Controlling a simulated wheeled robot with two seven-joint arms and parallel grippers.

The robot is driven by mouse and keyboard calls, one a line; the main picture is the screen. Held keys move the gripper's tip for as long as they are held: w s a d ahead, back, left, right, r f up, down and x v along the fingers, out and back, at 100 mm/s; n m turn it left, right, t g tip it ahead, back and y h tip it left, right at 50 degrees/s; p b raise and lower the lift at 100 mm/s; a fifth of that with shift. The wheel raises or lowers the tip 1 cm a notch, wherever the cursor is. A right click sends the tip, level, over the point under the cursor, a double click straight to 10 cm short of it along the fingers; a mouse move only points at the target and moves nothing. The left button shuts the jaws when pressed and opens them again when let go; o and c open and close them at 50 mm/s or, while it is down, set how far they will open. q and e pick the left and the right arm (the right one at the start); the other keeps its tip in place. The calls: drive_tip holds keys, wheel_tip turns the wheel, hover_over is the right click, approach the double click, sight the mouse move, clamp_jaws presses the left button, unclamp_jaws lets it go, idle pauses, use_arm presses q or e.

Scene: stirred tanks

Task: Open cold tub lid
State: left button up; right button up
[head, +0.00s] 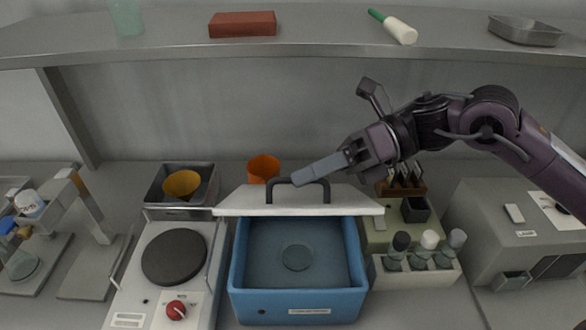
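The blue cold tub (298,304) stands in the middle of the bench, its inside open to view with a round grey-blue piece (297,257) in it. Its white lid (240,203) is off the front opening and sits raised over the tub's back edge, with its dark arched handle (271,188) on top. My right gripper (300,179) reaches in from the right, its grey fingers lying across the handle's bar. The fingers look closed together on the handle, one hiding the other. My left gripper is not in view.
A hotplate (215,257) with a red knob stands close left of the tub. A rack of capped bottles (415,275) and a grey machine (520,230) stand right. An orange cup (263,168) is behind the lid. A shelf (330,48) runs above.

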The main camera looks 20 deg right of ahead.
drive_tip(key=shift+x, duration=1.3)
clamp_jaws()
